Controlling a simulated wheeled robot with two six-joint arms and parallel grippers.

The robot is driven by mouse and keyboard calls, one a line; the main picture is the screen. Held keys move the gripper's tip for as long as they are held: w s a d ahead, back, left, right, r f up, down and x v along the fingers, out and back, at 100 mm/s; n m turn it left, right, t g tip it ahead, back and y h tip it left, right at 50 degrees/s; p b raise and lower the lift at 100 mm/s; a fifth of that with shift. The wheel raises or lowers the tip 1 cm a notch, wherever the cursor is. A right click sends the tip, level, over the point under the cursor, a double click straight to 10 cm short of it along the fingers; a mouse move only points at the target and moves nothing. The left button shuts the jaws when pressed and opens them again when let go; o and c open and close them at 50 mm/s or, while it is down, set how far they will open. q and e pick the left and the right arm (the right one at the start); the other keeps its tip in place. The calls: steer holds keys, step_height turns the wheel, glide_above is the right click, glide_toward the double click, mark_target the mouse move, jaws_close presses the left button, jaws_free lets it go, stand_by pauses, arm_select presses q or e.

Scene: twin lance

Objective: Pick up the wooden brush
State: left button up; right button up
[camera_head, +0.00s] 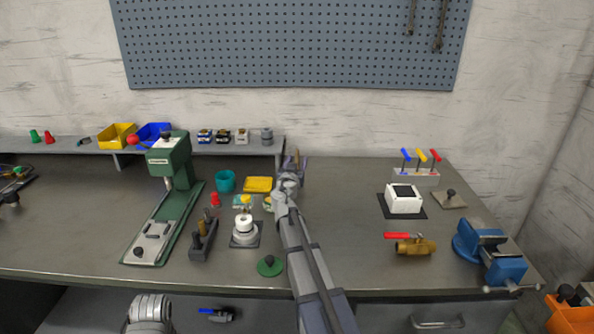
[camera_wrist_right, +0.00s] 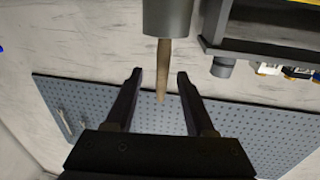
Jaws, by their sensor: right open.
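The wooden brush (camera_wrist_right: 163,66) shows in the right wrist view as a slim brown handle. It sticks out of a dark grey cylindrical holder (camera_wrist_right: 167,18). My right gripper (camera_wrist_right: 160,74) is open. Its fingers lie to either side of the handle's line in that view, with a gap on both sides. In the head view my right gripper (camera_head: 293,166) is at the back of the bench, and a small brown part of the brush (camera_head: 297,154) shows by it. The holder is mostly hidden there by my arm. My left gripper is not in view.
A green press (camera_head: 169,157) stands to the left, with a teal cup (camera_head: 225,181) and a yellow tray (camera_head: 257,184) nearer the gripper. A raised shelf (camera_head: 228,150) ends just left of it. Bench right of my arm is clear up to the white box (camera_head: 404,205).

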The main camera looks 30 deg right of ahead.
steer(key=x, duration=0.5)
steer(key=shift+w+f+b, duration=0.1)
steer(key=shift+f+b, duration=0.3)
jaws_close()
